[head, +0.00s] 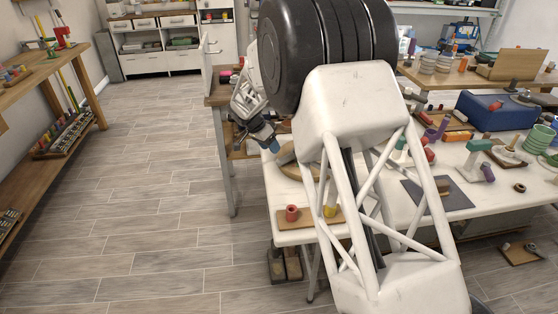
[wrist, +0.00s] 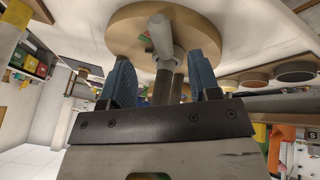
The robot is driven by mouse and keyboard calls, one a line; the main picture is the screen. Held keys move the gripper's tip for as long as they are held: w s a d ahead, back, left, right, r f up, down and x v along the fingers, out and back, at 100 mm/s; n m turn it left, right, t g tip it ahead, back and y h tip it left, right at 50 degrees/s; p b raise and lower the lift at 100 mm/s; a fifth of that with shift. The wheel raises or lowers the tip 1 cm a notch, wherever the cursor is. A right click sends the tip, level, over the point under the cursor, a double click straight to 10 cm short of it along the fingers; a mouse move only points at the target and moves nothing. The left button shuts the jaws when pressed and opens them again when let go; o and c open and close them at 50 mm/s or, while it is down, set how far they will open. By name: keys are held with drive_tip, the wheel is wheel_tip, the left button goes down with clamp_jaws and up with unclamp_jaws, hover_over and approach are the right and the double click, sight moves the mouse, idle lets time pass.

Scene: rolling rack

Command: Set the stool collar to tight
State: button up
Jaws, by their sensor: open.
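The stool shows in the wrist view as a round wooden seat (wrist: 118,32) with a pale post (wrist: 160,32) at its middle. A wider grey piece, perhaps the collar (wrist: 170,56), sits on the post. A small green and red mark lies beside the post. My gripper (wrist: 162,72) is open, with one blue finger on each side of the post in the picture; I cannot tell whether either touches it. In the head view my gripper (head: 263,138) is at the bench's left end, beside a tan rounded piece (head: 286,158) that may be the seat, mostly hidden by my arm.
A wooden shelf (head: 85,125) stands at the left. The floor between is clear.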

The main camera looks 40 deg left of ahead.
sight(292, 156)
drive_tip(key=shift+f, duration=0.1)
drive_tip(key=shift+x, duration=3.85)
clamp_jaws()
